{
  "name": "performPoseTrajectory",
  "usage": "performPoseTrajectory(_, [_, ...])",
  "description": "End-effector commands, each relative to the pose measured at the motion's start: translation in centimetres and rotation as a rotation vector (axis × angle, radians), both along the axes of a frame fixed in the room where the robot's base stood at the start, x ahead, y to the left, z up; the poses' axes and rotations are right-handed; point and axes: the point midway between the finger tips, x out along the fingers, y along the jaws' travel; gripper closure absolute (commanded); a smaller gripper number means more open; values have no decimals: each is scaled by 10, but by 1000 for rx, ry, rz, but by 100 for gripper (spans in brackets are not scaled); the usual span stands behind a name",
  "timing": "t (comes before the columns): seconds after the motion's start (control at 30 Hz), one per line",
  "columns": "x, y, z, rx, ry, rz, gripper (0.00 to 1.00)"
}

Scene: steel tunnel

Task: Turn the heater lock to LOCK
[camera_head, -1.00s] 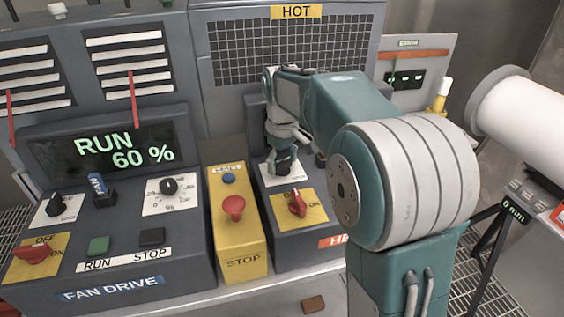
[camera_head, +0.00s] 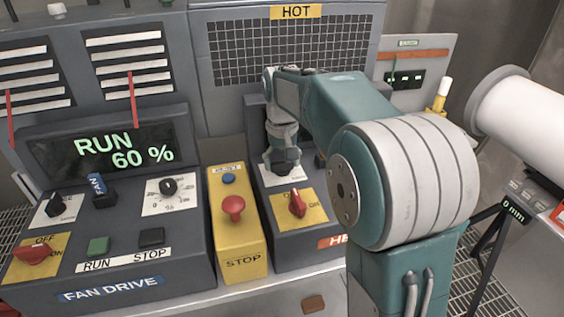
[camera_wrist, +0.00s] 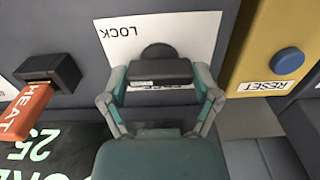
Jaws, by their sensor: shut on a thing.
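The heater lock is a black knob (camera_wrist: 160,71) on a white plate (camera_wrist: 187,32) in the wrist view. The word LOCK stands upside down on the plate, up and left of the knob. A second word below the knob is mostly covered. My gripper (camera_wrist: 160,92) has one finger at each end of the knob's bar and is shut on it. The bar lies level across the wrist picture; which way it points is not clear. In the head view my gripper (camera_head: 284,166) reaches down over the white plate and largely hides the knob.
An orange HEAT tag (camera_wrist: 25,110) sticks out beside the plate in the wrist view. The blue RESET button (camera_wrist: 288,61) is on the yellow box. In the head view a red switch (camera_head: 297,204) and red stop button (camera_head: 233,207) stand close to my gripper.

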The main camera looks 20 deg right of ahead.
Motion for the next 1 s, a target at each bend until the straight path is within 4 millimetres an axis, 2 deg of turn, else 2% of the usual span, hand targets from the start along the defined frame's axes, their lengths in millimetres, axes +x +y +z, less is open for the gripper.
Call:
performPoseTrajectory(0.33, [0,1,-2,2,3,-3,68])
performPoseTrajectory(0.37, [0,1,-2,2,3,-3,7])
performPoseTrajectory(0.4, [0,1,-2,2,3,-3,0])
performPoseTrajectory(0.83, [0,0,1,1,1,-2,0])
performPoseTrajectory(1.0, [1,0,22,1,-3,-2,0])
